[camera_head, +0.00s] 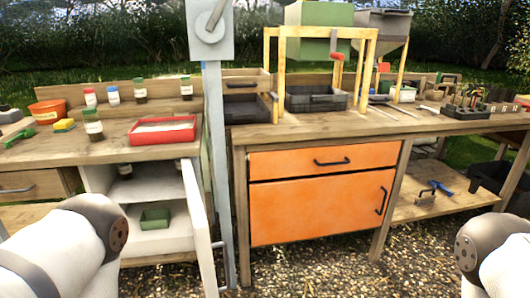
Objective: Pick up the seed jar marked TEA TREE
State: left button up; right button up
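Several small jars with labels stand on the left bench. A larger jar with a green lid (93,125) is nearest, left of the red tray. Behind it are a jar with a red lid (90,98), a jar with a blue lid (113,96), a jar with a dark green lid (140,91) and another green-lidded jar (186,88). One more jar (125,171) stands inside the open white cabinet, partly hidden. The labels are too small to read, so I cannot tell which is TEA TREE. Parts of my arms show at both lower corners; neither gripper is visible.
A red tray (163,131) lies on the left bench. The white cabinet door (197,230) stands open below it, beside a grey post (214,150). A green box (154,219) sits inside the cabinet. An orange pot (47,113) stands at left.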

aim_at(93, 124)
jog(key=i+l+u, duration=0.15)
jog(key=l+u, duration=0.6)
jog(key=i+l+u, duration=0.1)
jog(key=l+u, duration=0.3)
jog(key=l, duration=0.15)
jog(key=l+u, duration=0.35)
jog(key=i+j+z, duration=0.2)
jog(key=i+j, duration=0.2)
jog(key=j, duration=0.25)
jog(key=i+j+z, duration=0.15)
jog(key=j, duration=0.2)
jog(key=i+j+z, duration=0.1)
jog(key=j, duration=0.3)
jog(key=i, duration=0.1)
